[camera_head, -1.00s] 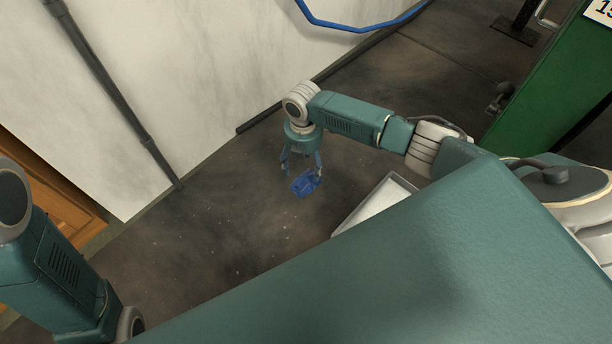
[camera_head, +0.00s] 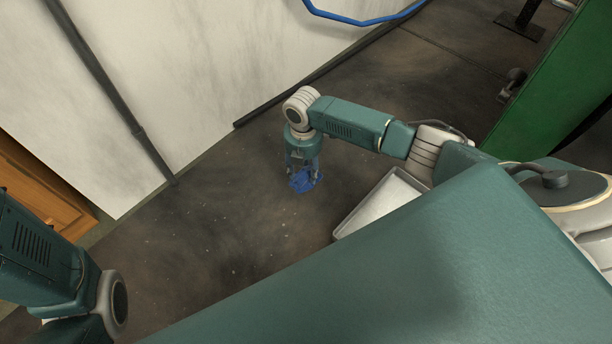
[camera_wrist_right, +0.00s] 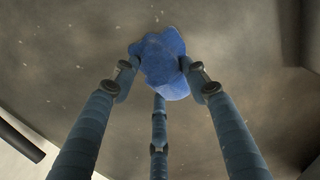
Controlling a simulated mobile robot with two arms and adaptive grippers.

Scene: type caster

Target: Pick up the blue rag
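The blue rag (camera_head: 307,181) is a small crumpled bundle at the floor below my right arm. My right gripper (camera_head: 303,172) points down over it, with its fingers drawn in around it. In the right wrist view the rag (camera_wrist_right: 160,62) sits between the fingertips of my right gripper (camera_wrist_right: 161,82). The two side fingers bend inward and appear to touch its edges; the third finger reaches it from below in the picture. Whether the rag is clear of the floor cannot be told. My left arm shows at the lower left, but its gripper is out of view.
A pale tray-like box (camera_head: 380,204) stands right of the rag, under my right arm. A white wall (camera_head: 170,80) with a dark pipe (camera_head: 110,85) is behind. A green cabinet (camera_head: 565,85) stands at the right. The floor (camera_head: 225,220) left of the rag is clear.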

